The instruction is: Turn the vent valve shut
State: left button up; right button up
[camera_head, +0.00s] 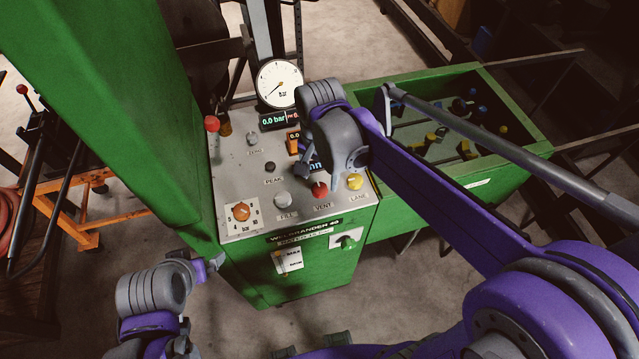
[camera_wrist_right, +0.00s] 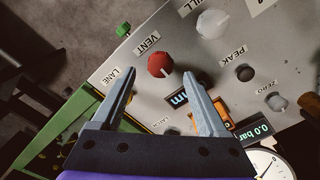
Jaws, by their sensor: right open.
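The vent valve is a round red knob (camera_head: 319,189) above the VENT label, near the front edge of the grey panel. In the right wrist view the red knob (camera_wrist_right: 160,64) lies ahead of and between my fingertips, apart from them. My right gripper (camera_head: 306,164) is open and empty over the panel, just behind the knob in the head view; its two fingers (camera_wrist_right: 158,80) show clearly in the wrist view. My left gripper (camera_head: 212,264) is low at the cabinet's left front; its jaws are too unclear to read.
A yellow LANE knob (camera_head: 355,181) and a white FILL knob (camera_head: 282,199) flank the red one. A dark PEAK knob (camera_head: 270,167), an orange knob (camera_head: 241,212), a red-topped lever (camera_head: 212,124) and a dial gauge (camera_head: 279,83) also stand on the panel. A green bin (camera_head: 485,190) lies right.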

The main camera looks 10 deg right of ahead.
aim_at(320, 188)
jog(key=shift+f, duration=2.05)
grip_shut()
